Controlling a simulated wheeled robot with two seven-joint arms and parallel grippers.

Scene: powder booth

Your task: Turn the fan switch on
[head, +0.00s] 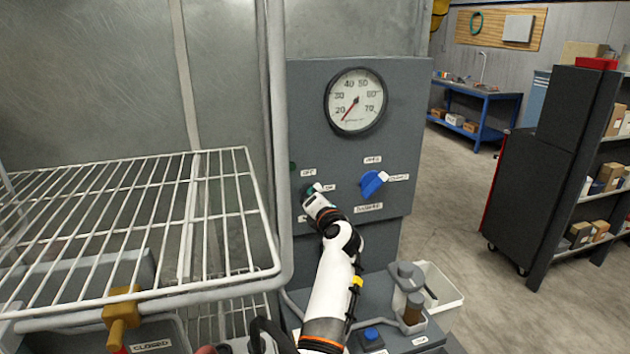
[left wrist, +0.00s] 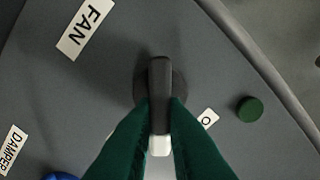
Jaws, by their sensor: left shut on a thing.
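The fan switch is a black handle with a white tip. In the left wrist view its handle (left wrist: 160,90) stands between my green fingertips, its white tip pointing down the picture. My left gripper (left wrist: 160,118) is shut on this handle. In the head view my left gripper (head: 314,192) is at the left of the grey control panel (head: 300,100) and hides most of the switch. A FAN label (left wrist: 85,28) is on the panel. A label starting with O (left wrist: 208,118) is partly hidden beside the white tip. A round dark green lamp (left wrist: 250,109) looks unlit. My right gripper is out of view.
A blue damper knob (head: 373,184) is right of the switch. A gauge (head: 356,101) is above. A white wire rack (head: 130,225) and its upright frame are close on the left. A ledge with a blue button (head: 371,334) and a container (head: 413,306) lies below.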

